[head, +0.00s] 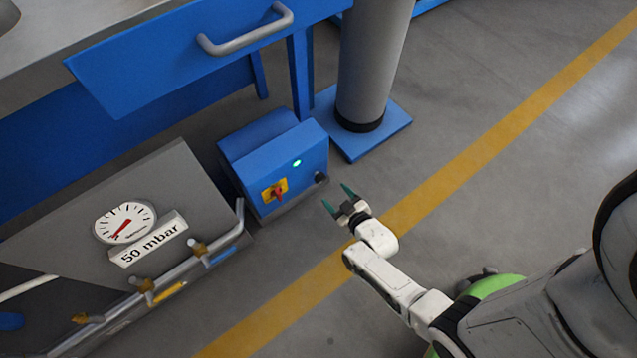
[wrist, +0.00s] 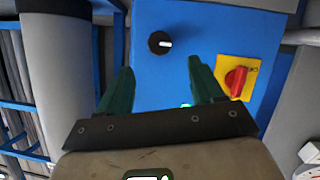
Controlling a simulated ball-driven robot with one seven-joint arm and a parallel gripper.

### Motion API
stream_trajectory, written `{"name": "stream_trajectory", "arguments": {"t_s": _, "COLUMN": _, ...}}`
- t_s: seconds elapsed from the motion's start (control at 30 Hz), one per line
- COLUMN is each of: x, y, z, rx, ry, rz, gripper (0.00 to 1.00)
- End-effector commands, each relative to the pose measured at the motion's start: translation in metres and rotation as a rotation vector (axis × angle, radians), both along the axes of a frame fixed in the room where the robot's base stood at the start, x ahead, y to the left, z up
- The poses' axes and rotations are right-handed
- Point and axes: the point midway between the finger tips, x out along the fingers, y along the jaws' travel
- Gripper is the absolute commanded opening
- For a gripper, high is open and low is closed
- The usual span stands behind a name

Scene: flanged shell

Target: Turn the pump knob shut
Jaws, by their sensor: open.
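A blue box (head: 262,158) stands on the floor beside the grey column. Its front carries a black round knob (head: 320,178) with a white mark and a red rotary switch (head: 276,193) on a yellow plate. I cannot tell which of the two is the pump knob. In the wrist view the black knob (wrist: 160,43) lies ahead of and between my fingertips, its white mark pointing right. The red switch (wrist: 236,82) is to the right of the right finger. My gripper (head: 337,197) is open and empty, with green fingers, just in front of the box and touching neither control.
A green light (head: 297,163) glows on the box. A gauge (head: 126,222) above a "50 mbar" label and pipes with valves (head: 197,246) are at left. A blue drawer with a handle (head: 247,36) overhangs the box. The floor at right is clear.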

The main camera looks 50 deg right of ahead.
Motion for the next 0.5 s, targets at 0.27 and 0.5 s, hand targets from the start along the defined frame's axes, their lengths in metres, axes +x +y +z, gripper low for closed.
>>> {"name": "stream_trajectory", "arguments": {"t_s": 0.27, "x": 0.046, "y": -0.019, "z": -0.023, "rx": 0.000, "ry": -0.002, "rz": -0.001, "gripper": 0.67}}
{"name": "stream_trajectory", "arguments": {"t_s": 0.5, "x": 0.072, "y": -0.029, "z": -0.032, "rx": 0.000, "ry": -0.001, "rz": 0.000, "gripper": 0.67}}
